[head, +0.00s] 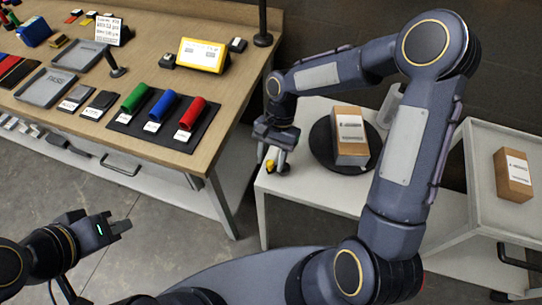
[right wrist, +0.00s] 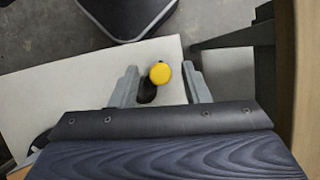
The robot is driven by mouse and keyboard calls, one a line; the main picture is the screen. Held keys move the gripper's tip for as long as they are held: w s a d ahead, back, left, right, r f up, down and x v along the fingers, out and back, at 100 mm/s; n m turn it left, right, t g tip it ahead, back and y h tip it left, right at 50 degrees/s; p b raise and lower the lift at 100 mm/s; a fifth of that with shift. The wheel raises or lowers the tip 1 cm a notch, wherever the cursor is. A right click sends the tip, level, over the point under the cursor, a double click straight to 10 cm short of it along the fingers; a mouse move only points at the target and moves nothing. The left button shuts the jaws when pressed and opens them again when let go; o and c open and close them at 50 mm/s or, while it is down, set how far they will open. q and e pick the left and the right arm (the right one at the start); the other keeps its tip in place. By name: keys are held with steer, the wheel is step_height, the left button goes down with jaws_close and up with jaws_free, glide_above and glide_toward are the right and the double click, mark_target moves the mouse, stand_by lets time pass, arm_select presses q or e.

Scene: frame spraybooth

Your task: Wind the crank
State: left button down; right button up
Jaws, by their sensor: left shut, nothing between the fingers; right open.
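The crank's yellow knob (head: 270,166) stands at the near-left edge of a small white table (head: 310,195). My right gripper (head: 276,150) is above the knob, pointing down. In the right wrist view the round yellow knob (right wrist: 160,73) appears between the fingertips of my open right gripper (right wrist: 160,80), nearer the right finger. A dark piece, likely the crank arm, shows beside it, partly hidden. A dark round turntable (head: 322,148) on the table carries a cardboard box (head: 349,135) with a white label. My left gripper (head: 122,227) is shut and empty, low at the left over the floor.
A wooden workbench (head: 215,100) at the left holds trays, a yellow-framed sign and green, blue and red cylinders (head: 192,113) on a dark board. A white cart (head: 480,170) at the right carries another labelled box (head: 512,175). Grey floor (head: 180,250) is clear between.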

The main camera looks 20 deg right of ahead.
steer(key=shift+c, duration=0.2)
jaws_close()
steer(key=shift+s+n, duration=0.1)
steer(key=shift+n, duration=0.2)
